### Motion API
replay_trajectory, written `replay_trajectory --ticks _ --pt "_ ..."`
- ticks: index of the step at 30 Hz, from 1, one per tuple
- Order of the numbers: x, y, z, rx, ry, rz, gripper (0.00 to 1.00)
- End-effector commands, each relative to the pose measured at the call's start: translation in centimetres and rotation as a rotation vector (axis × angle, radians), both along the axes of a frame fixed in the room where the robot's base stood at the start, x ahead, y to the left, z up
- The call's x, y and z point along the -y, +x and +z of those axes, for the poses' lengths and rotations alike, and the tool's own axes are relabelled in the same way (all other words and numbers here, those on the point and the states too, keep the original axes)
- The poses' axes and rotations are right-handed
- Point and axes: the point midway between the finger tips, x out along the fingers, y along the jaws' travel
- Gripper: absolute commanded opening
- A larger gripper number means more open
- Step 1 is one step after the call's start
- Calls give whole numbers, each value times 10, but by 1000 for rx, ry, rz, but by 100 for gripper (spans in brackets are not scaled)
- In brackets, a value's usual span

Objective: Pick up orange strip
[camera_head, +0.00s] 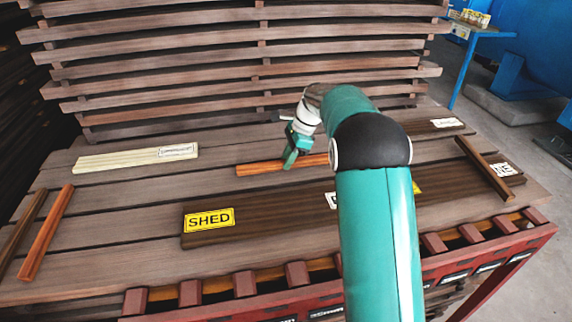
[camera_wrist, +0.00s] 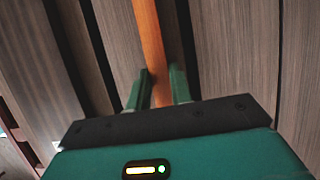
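One orange strip (camera_head: 272,167) lies on the slatted table behind my gripper, its right end hidden by my arm. A second orange strip (camera_head: 45,232) lies near the table's left side. My gripper (camera_head: 290,157) points down over the first strip. In the wrist view, my gripper's two green fingers (camera_wrist: 159,88) stand apart, with an orange strip (camera_wrist: 148,40) running between them and up out of the picture. Whether the fingers touch its sides is unclear.
A dark board marked SHED (camera_head: 209,219) lies in front of the strip, partly behind my arm. A cream strip bundle (camera_head: 125,160) lies back left. Dark strips (camera_head: 22,232) lie at the left and right (camera_head: 484,168). Stacked slats (camera_head: 240,70) rise behind.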

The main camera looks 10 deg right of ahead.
Motion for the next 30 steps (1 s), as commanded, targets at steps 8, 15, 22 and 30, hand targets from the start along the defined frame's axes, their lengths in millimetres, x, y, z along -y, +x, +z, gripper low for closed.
replay_trajectory --ticks 8,15,22,30 --pt "0 0 0 0 0 0 0" --pt "0 1 9 3 0 0 0" --pt "2 -5 40 3 -1 0 0" --pt "15 -45 89 5 -1 -2 0"
